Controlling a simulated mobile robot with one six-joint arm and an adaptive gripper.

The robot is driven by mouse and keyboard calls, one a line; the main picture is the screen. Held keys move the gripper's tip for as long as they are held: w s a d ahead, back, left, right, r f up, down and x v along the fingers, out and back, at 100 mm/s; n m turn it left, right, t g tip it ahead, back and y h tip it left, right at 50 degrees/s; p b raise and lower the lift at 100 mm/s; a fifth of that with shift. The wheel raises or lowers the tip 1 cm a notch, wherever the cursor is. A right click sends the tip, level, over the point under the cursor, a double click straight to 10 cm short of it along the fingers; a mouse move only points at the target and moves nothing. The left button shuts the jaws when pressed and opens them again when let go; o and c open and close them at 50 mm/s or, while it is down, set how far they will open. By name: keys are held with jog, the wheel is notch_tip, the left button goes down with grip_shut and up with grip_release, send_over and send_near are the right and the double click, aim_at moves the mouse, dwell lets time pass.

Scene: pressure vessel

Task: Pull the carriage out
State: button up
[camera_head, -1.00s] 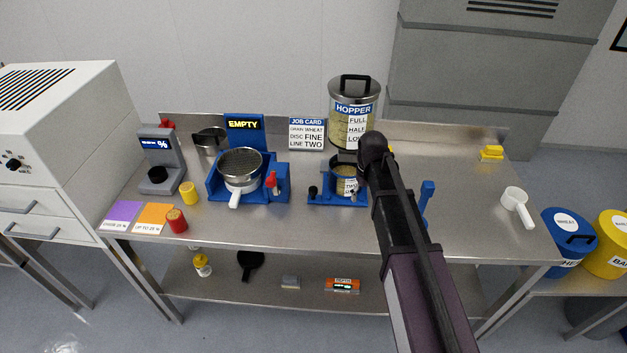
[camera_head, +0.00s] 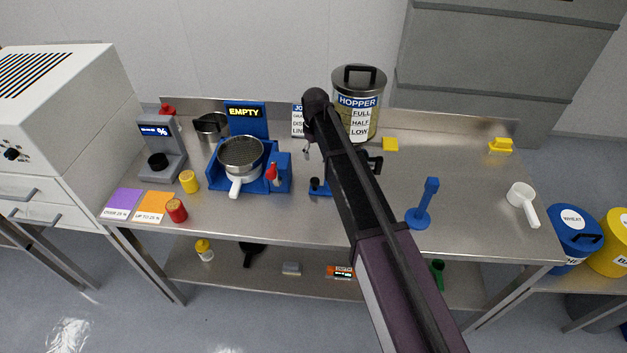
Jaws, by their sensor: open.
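The hopper (camera_head: 357,118), a steel cylinder with a black handle and level labels, stands at the back of the bench. Below it is a blue unit (camera_head: 318,190) with a small black knob at its left; my arm covers most of it. I cannot make out the carriage separately. A black part with a white patch (camera_head: 374,163) shows just right of my arm. My gripper (camera_head: 307,151) is mostly hidden behind my arm; a small grey tip shows left of the hopper, above the blue unit. It is open, with nothing visible in it.
Left stands a blue stand (camera_head: 277,178) with a sieve (camera_head: 240,153) and an "EMPTY" display (camera_head: 245,116). Right are an upright blue tool (camera_head: 424,205), a white scoop (camera_head: 523,203) and a yellow block (camera_head: 500,146).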

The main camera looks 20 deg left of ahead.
aim_at(315, 180)
jog(key=shift+f, duration=0.15)
notch_tip(315, 180, down, 14)
jog(key=b, duration=1.3)
jog(key=shift+r+b, duration=0.2)
jog(key=shift+b, duration=0.2)
jog(key=shift+s, duration=0.1)
grip_shut()
